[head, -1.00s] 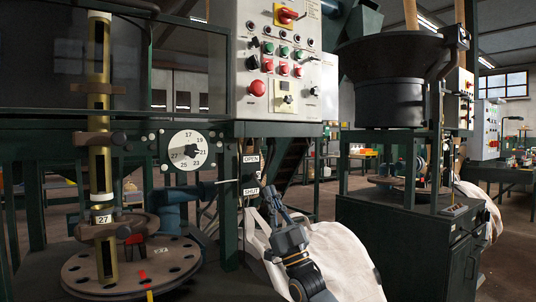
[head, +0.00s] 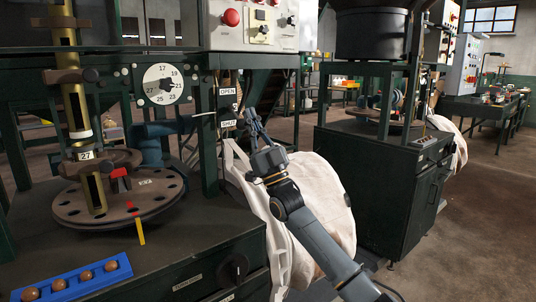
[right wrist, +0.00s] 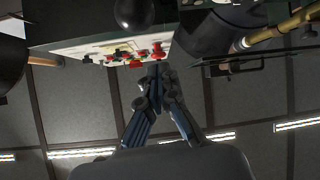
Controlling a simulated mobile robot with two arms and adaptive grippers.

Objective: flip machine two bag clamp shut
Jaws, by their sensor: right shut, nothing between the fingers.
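In the head view, a dark green post carries an OPEN label (head: 228,92) with a SHUT label (head: 229,123) below it. A thin pale rod (head: 203,114) points sideways toward the post, at a height between the labels. A white bulk bag (head: 318,190) hangs below and to the right. My right gripper (head: 252,116) is shut and empty, just right of the SHUT label in the picture. I cannot tell whether it touches anything there. Its closed fingers also show in the right wrist view (right wrist: 158,82). My left gripper is not in view.
A numbered dial (head: 163,84) and a round perforated plate (head: 118,200) are at left. A blue tray (head: 75,283) with several brown balls lies at the front left. Another green machine cabinet (head: 395,185) stands at right. Open floor (head: 475,225) lies beyond it.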

